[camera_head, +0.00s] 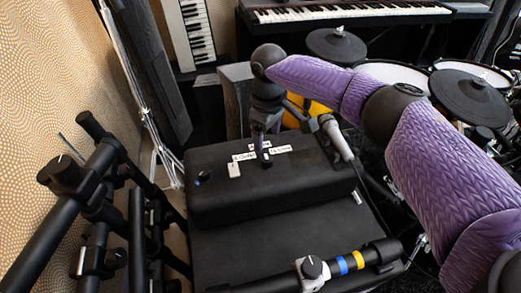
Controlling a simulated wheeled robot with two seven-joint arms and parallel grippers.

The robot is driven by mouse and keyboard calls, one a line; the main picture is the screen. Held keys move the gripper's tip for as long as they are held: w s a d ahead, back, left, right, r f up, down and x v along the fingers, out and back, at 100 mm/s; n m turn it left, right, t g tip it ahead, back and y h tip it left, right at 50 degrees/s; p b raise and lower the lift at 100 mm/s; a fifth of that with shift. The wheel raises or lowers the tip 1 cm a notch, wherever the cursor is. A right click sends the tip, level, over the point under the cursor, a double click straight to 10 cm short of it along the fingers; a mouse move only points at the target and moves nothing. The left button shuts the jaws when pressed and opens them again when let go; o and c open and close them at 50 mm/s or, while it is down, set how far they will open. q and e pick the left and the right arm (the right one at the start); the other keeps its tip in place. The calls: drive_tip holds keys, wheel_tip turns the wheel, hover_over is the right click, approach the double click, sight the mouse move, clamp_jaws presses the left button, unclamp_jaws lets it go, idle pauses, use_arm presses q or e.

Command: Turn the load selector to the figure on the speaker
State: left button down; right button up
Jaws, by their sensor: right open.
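The black amplifier head (225,204) lies in the middle with its control face upward. The load selector (266,161) is a small dark knob on it, partly hidden by my gripper. White labels sit around it: one on the left (244,156), one on the right (280,149), and one above that is partly covered. Their print is too small to read surely. My right gripper (262,146) points down right over the selector with its jaws open. I cannot tell whether its fingers touch the knob. The speaker's figure is not readable here. My left gripper is not in view.
A microphone (336,137) lies at the amplifier's right edge. A blue-marked knob (204,177) and white switch (234,170) are on the same face. Black stand tubes (137,240) crowd the left; a banded tube (343,265) crosses in front. Drum pads (471,97) and keyboards (345,12) stand behind.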

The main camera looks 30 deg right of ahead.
sight(267, 158)
wheel_tip(267, 158, down, 8)
drive_tip(key=b, duration=0.4)
drive_tip(key=shift+r, duration=0.15)
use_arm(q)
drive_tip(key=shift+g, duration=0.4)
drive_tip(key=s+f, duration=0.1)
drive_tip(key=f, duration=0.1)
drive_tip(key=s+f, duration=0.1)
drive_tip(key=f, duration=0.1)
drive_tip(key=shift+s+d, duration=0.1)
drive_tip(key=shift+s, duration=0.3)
use_arm(e)
drive_tip(key=shift+s, duration=0.1)
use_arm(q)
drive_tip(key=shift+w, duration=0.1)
use_arm(e)
drive_tip(key=shift+r, duration=0.1)
drive_tip(key=c, duration=1.1)
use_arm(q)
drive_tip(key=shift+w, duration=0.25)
